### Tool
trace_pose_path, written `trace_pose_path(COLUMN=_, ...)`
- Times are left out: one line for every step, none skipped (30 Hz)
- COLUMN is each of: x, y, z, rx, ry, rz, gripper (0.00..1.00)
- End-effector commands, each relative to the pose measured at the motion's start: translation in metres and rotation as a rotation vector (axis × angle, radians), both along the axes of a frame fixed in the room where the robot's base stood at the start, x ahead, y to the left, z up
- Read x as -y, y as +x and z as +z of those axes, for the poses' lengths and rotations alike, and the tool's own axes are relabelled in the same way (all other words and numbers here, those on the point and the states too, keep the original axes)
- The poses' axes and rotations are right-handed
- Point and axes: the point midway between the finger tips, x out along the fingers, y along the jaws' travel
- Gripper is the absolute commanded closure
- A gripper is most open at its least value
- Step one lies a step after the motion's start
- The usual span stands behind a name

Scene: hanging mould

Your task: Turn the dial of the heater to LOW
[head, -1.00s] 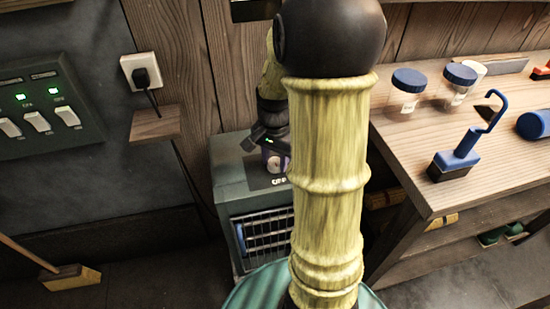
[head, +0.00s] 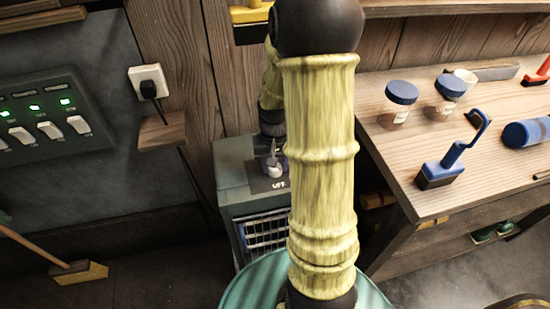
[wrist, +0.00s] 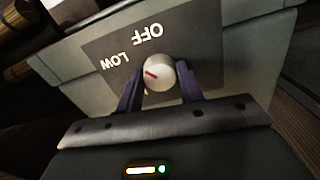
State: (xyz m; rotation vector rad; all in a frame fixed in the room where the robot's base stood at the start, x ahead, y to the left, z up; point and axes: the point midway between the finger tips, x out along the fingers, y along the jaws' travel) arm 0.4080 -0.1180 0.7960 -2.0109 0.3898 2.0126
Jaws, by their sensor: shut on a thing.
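The heater (head: 232,172) is a grey-green box with a barred front, standing on the floor left of the workbench. Its dial (wrist: 158,75) is a pale round knob with a red mark on a dark plate on the heater's top. In the wrist view the LOW label (wrist: 113,61) is left of the dial and the OFF label (wrist: 147,35) is above it, both upside down. The red mark points left, roughly toward LOW. My gripper (wrist: 157,80) has a dark finger on each side of the dial and is shut on it. In the head view my arm hides part of the heater.
A wooden workbench (head: 400,165) at right holds jars, a blue-handled tool (head: 452,160) and a blue cylinder. A switch panel (head: 50,118) and a plugged socket (head: 149,83) are on the left wall. A broom (head: 75,270) lies low at left. Floor left of the heater is clear.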

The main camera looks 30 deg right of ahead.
Motion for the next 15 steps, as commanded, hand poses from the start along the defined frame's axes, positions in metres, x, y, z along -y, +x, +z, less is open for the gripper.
trace_pose_path(x=0.0004, y=-0.0004, z=0.0039, rx=-0.002, ry=0.001, rz=0.041, gripper=0.86)
trace_pose_path(x=0.0003, y=-0.0003, z=0.0039, rx=-0.002, ry=0.001, rz=0.067, gripper=0.86)
trace_pose_path(x=0.0002, y=-0.0001, z=0.0039, rx=0.000, ry=0.000, rz=0.101, gripper=0.86)
trace_pose_path(x=0.0001, y=0.0001, z=0.0037, rx=0.000, ry=0.000, rz=0.127, gripper=0.86)
trace_pose_path(x=0.0000, y=0.0000, z=0.0035, rx=-0.001, ry=0.000, rz=0.150, gripper=0.86)
trace_pose_path(x=0.0000, y=-0.0001, z=0.0033, rx=-0.001, ry=0.001, rz=0.180, gripper=0.86)
trace_pose_path(x=0.0000, y=0.0001, z=0.0032, rx=-0.001, ry=0.001, rz=0.202, gripper=0.86)
trace_pose_path(x=0.0002, y=0.0002, z=0.0031, rx=0.000, ry=0.000, rz=0.221, gripper=0.86)
trace_pose_path(x=0.0002, y=0.0003, z=0.0030, rx=0.001, ry=0.000, rz=0.245, gripper=0.86)
trace_pose_path(x=0.0004, y=0.0004, z=0.0028, rx=0.001, ry=0.000, rz=0.262, gripper=0.86)
trace_pose_path(x=0.0003, y=0.0003, z=0.0026, rx=0.001, ry=0.000, rz=0.277, gripper=0.86)
trace_pose_path(x=0.0004, y=0.0003, z=0.0022, rx=0.000, ry=0.000, rz=0.294, gripper=0.86)
trace_pose_path(x=0.0005, y=0.0004, z=0.0020, rx=0.001, ry=0.000, rz=0.308, gripper=0.86)
trace_pose_path(x=0.0005, y=0.0004, z=0.0018, rx=0.001, ry=0.000, rz=0.318, gripper=0.86)
trace_pose_path(x=0.0005, y=0.0005, z=0.0016, rx=0.002, ry=0.000, rz=0.331, gripper=0.86)
